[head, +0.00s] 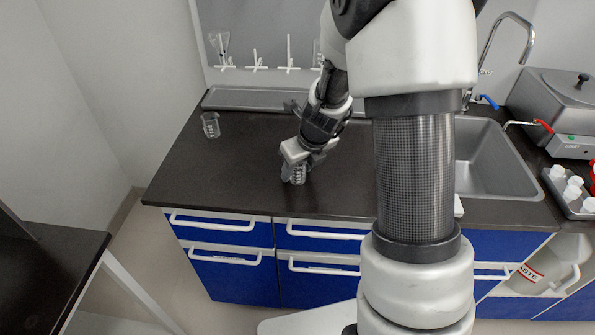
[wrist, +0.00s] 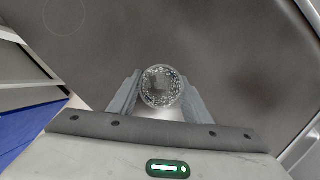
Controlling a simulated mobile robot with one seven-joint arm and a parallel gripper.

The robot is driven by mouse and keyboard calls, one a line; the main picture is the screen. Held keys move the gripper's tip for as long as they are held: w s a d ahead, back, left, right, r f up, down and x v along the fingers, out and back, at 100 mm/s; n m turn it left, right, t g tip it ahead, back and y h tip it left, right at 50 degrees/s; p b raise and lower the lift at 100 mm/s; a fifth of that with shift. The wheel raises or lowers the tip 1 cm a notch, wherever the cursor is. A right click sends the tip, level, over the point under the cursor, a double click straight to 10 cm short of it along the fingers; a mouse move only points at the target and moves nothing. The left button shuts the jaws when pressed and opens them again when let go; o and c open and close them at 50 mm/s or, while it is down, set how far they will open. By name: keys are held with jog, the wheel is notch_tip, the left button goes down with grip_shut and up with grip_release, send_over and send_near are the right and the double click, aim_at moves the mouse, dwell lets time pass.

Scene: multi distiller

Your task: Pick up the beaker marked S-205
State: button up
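A small clear glass beaker (head: 298,176) stands on the dark countertop near its front edge. It also shows from above between my fingers in the wrist view (wrist: 161,87). My gripper (head: 298,160) points down over this beaker, with one finger on each side of it. The fingertips in the wrist view (wrist: 160,78) look very close to the glass, but I cannot tell whether they press on it. A second clear beaker (head: 210,125) stands upright at the counter's left end. I cannot read the marking on either beaker.
A sink (head: 490,165) with a tap lies to the right. Beyond it are a grey metal bath (head: 560,100) and a tray of white bottles (head: 572,190). A rack with glassware (head: 250,45) is on the back wall. The counter between the two beakers is clear.

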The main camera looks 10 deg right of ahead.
jog(key=c, duration=0.7)
jog(key=shift+o, duration=0.2)
